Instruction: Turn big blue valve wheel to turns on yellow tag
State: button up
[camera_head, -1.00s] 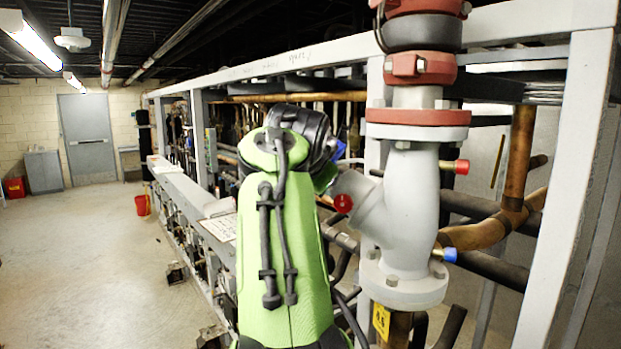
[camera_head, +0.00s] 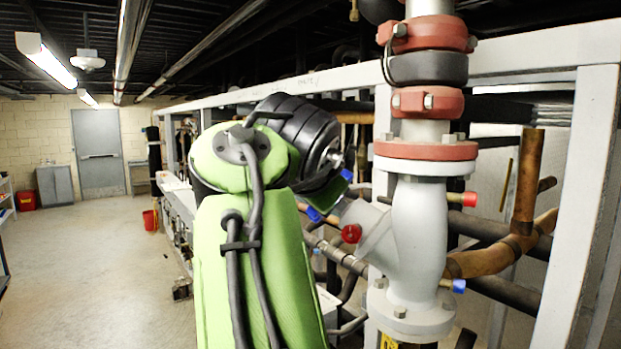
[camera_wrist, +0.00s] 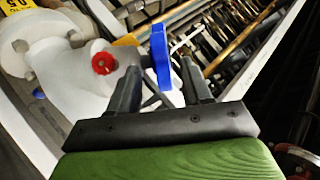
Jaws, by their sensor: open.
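The big blue valve wheel (camera_wrist: 160,54) shows nearly edge-on in the wrist view, at the angled branch of a pale grey valve body (camera_wrist: 75,75). My gripper (camera_wrist: 159,76) is open. Its two black fingers stand on either side of the wheel's rim, with visible gaps; no clear contact shows. In the head view, blue parts of the wheel (camera_head: 314,214) show beside my wrist, which hides the rest. The yellow tag (camera_wrist: 14,8) is cut off in the wrist view and looks to read 0.5. Its top edge (camera_head: 389,342) shows at the bottom of the head view.
A red cap (camera_head: 351,233) sits on the valve branch close to the wheel. The grey frame post (camera_head: 567,210) and copper pipes (camera_head: 527,185) stand to the right. Rack pipes run behind the wheel. Open floor (camera_head: 90,265) lies left.

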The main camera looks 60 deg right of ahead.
jog(key=v, duration=0.6)
jog(key=shift+a, duration=0.1)
dwell(0.5)
